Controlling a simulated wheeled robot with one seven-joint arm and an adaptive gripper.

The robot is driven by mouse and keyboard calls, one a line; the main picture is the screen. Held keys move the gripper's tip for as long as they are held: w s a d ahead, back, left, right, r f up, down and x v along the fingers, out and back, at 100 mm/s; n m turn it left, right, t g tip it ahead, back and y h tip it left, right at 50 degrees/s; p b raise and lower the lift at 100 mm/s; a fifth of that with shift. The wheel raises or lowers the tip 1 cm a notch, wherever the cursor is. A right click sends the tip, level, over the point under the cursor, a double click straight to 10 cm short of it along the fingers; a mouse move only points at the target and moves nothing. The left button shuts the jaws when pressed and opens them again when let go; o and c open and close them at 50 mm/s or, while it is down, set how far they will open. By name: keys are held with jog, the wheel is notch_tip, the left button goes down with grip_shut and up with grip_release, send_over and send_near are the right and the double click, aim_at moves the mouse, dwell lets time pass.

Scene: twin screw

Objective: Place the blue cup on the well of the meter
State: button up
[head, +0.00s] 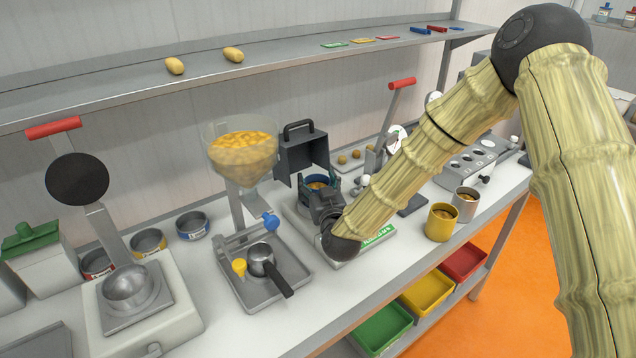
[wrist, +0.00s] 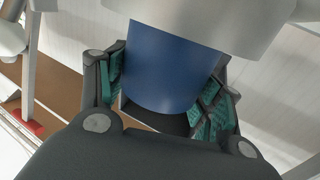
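The blue cup (head: 317,179) holds yellowish-brown contents. It is upright over the body of the meter (head: 305,225), below the raised dark lid (head: 303,152). My gripper (head: 321,188) reaches in from the front right with its dark and teal fingers on both sides of the cup. In the wrist view the cup's blue wall (wrist: 170,65) fills the space between the finger pads (wrist: 163,90), which appear to press on it. The well is hidden by the cup and gripper. I cannot tell whether the cup's base rests on it.
A dispenser with a hopper (head: 242,155) stands left of the meter. A yellow cup (head: 441,222) and a grey cup (head: 466,204) stand to the right, near my arm. A grey shelf (head: 120,97) runs above the bench. Coloured bins (head: 425,293) sit below the front edge.

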jog(key=shift+o, duration=0.8)
jog(key=shift+r, duration=0.2)
jog(key=b+v, duration=0.2)
jog(key=v, duration=0.8)
jog(key=shift+s+f+b, duration=0.1)
jog(key=shift+s+b, duration=0.25)
jog(key=shift+b, duration=0.05)
jog(key=shift+s+d, duration=0.2)
jog(key=shift+s, duration=0.45)
